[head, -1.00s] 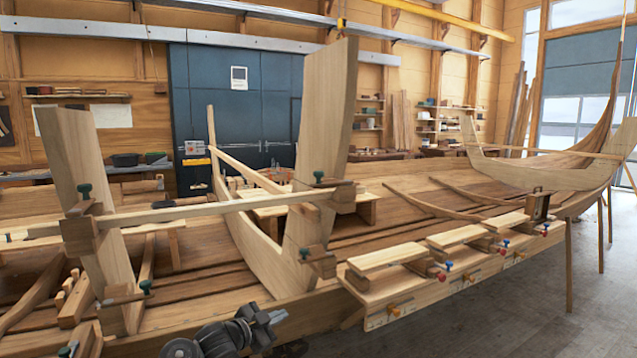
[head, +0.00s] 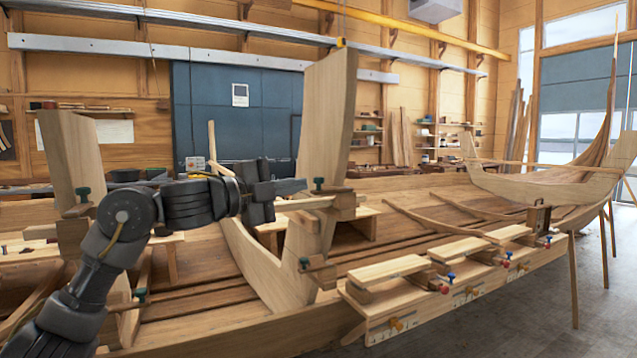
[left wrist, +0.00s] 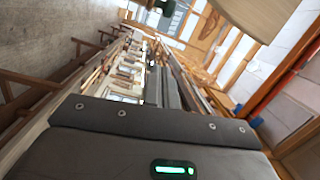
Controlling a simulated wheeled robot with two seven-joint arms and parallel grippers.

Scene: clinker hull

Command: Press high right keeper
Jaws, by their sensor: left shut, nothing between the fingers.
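The high right keeper (head: 338,200) is a brown wooden block with a green knob (head: 319,184), high on the right upright plank (head: 328,110). My left gripper (head: 298,187) is shut and empty, its tips just left of the green knob; I cannot tell whether they touch. In the left wrist view the shut fingers (left wrist: 165,88) point away, with a green knob (left wrist: 166,8) and pale wood (left wrist: 262,14) at the top edge. A pale batten (head: 305,203) ends at the keeper, mostly hidden behind my arm. My right gripper is out of view.
A lower right keeper (head: 318,268) sits below on the same upright. A left upright (head: 68,150) carries a similar keeper (head: 73,228), partly behind my arm. A plank bench (head: 385,318) with several knobbed clamps runs along the hull's near side.

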